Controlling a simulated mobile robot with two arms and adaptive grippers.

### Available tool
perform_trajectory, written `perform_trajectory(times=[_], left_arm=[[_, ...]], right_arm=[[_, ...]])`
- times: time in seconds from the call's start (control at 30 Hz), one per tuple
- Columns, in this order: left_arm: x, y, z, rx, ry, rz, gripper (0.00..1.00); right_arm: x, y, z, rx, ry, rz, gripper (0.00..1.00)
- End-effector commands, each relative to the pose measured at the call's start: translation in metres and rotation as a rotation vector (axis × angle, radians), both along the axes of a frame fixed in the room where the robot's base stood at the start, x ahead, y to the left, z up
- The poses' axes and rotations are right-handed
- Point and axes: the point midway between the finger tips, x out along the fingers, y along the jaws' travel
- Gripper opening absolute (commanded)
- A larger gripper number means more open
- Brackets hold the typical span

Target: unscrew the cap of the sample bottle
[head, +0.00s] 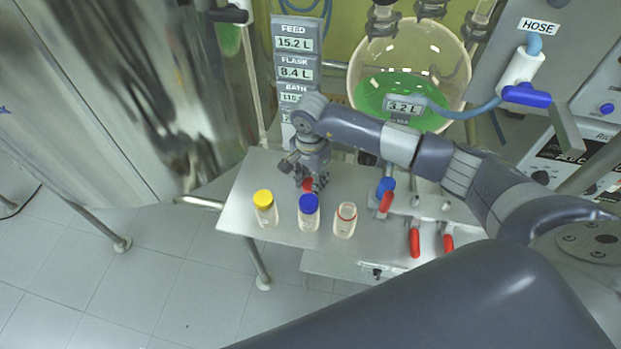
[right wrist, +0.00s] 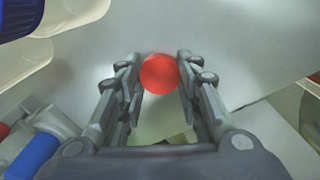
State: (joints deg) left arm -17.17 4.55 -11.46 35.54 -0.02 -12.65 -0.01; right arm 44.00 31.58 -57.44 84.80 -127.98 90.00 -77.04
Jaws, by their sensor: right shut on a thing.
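An open sample bottle (head: 345,222) with a red ring at its neck stands upright at the front of the steel table, with no cap on it. My right gripper (head: 308,180) is behind the blue-capped bottle, pointing down, shut on a red cap (right wrist: 158,73). In the right wrist view the cap sits between the two fingertips; in the head view only a little red shows. The cap is apart from the open bottle. I cannot tell whether it touches the table. My left gripper is not in view.
A yellow-capped bottle (head: 264,210) and a blue-capped bottle (head: 308,213) stand left of the open one. Valves with red handles (head: 386,203) are to the right. A glass vessel (head: 410,75) with green liquid and a display column (head: 294,45) rise behind.

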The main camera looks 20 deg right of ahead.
Motion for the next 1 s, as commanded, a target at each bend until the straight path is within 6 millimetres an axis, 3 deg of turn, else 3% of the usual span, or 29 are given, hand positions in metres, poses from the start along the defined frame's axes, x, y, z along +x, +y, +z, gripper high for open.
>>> perform_trajectory(times=[0.17, 0.2, 0.3, 0.77, 1.0], left_arm=[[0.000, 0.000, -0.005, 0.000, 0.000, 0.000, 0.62], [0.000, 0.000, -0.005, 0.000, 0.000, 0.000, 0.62], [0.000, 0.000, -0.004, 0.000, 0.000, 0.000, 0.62], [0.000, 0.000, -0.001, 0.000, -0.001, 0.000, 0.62], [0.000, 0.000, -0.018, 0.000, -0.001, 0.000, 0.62]], right_arm=[[0.000, 0.000, -0.004, 0.000, 0.001, 0.000, 0.04], [0.000, 0.000, -0.004, 0.000, 0.000, 0.000, 0.35], [0.000, 0.000, -0.003, 0.000, 0.001, 0.000, 0.53], [0.001, 0.000, 0.005, 0.000, -0.002, 0.000, 0.53], [0.002, -0.001, 0.052, -0.001, -0.006, 0.002, 0.53]])
